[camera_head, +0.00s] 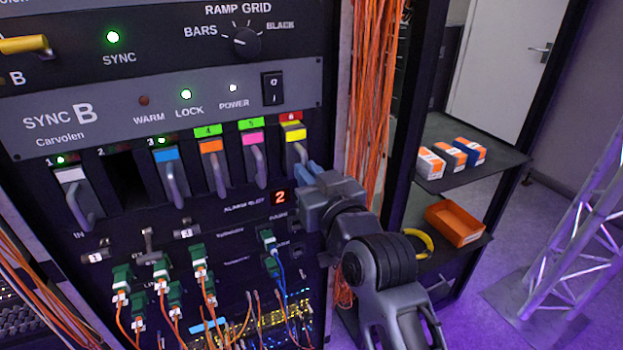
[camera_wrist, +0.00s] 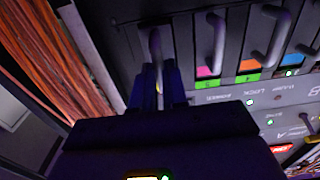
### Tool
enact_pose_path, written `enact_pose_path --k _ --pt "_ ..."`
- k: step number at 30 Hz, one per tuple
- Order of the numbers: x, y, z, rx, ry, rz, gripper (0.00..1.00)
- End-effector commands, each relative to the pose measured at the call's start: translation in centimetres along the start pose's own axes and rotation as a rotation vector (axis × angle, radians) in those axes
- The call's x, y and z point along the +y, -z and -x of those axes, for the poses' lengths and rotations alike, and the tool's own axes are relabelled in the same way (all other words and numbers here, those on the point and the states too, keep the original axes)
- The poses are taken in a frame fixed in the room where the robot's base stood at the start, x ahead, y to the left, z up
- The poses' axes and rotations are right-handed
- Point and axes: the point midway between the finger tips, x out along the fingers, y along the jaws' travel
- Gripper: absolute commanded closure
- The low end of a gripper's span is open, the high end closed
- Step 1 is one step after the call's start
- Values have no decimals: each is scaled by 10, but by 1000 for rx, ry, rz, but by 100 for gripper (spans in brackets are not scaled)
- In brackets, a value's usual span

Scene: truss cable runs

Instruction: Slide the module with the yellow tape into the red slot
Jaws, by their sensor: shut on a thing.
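The module with the yellow tape (camera_head: 295,133) is in the rightmost bay of the module row, directly under the red label marked 6 (camera_head: 290,116). I cannot tell how deep it sits in the red slot. My gripper (camera_head: 308,172) is at the front of this module, shut on its handle. In the wrist view the handle (camera_wrist: 155,42) stands between the two fingers of my gripper (camera_wrist: 158,82). The yellow tape and red label are hidden there behind my gripper.
Modules with pink (camera_head: 252,138), orange (camera_head: 211,146) and blue tape (camera_head: 166,155) stand to the left. Bay 2 (camera_head: 124,180) is a dark empty opening. Orange cables (camera_head: 372,110) hang close right of my gripper. Plugged green connectors (camera_head: 200,262) crowd the panel below.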

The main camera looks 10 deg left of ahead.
Motion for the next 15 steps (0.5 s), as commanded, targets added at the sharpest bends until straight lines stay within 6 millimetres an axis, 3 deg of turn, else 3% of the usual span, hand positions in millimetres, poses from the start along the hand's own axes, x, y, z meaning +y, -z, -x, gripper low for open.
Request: enact_pose_path --k 15 --pt "0 0 -23 2 1 0 100"
